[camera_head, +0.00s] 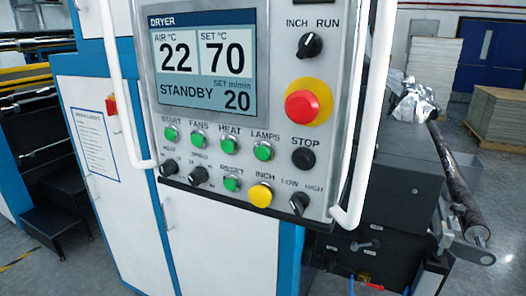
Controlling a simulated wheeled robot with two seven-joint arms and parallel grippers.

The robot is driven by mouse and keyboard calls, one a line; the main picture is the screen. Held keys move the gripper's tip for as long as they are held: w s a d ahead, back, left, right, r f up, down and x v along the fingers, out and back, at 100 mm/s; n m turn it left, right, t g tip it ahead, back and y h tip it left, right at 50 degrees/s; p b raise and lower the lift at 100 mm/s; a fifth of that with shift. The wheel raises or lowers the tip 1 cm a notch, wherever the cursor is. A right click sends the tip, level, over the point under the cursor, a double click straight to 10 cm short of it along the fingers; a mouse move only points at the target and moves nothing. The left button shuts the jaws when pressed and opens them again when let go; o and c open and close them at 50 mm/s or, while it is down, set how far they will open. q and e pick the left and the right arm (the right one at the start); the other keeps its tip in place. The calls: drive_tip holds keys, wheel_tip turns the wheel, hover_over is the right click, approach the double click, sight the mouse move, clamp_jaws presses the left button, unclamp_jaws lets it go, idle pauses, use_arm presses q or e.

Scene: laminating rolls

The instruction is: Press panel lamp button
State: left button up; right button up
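The dryer control panel (285,165) fills the upper middle of the head view. Its LAMPS button (263,151) is round and green, under the label LAMPS, at the right end of a row of green buttons. The HEAT button (230,146) is just left of it, and the black STOP button (303,159) is to its right. Nothing covers the LAMPS button. Neither of my grippers shows in this view.
White tube rails (368,115) flank the panel on both sides. A red mushroom button (302,106) on yellow, an INCH RUN knob (311,45) and a yellow INCH button (261,195) are nearby. The screen (207,60) reads STANDBY. Dark machinery stands at right.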

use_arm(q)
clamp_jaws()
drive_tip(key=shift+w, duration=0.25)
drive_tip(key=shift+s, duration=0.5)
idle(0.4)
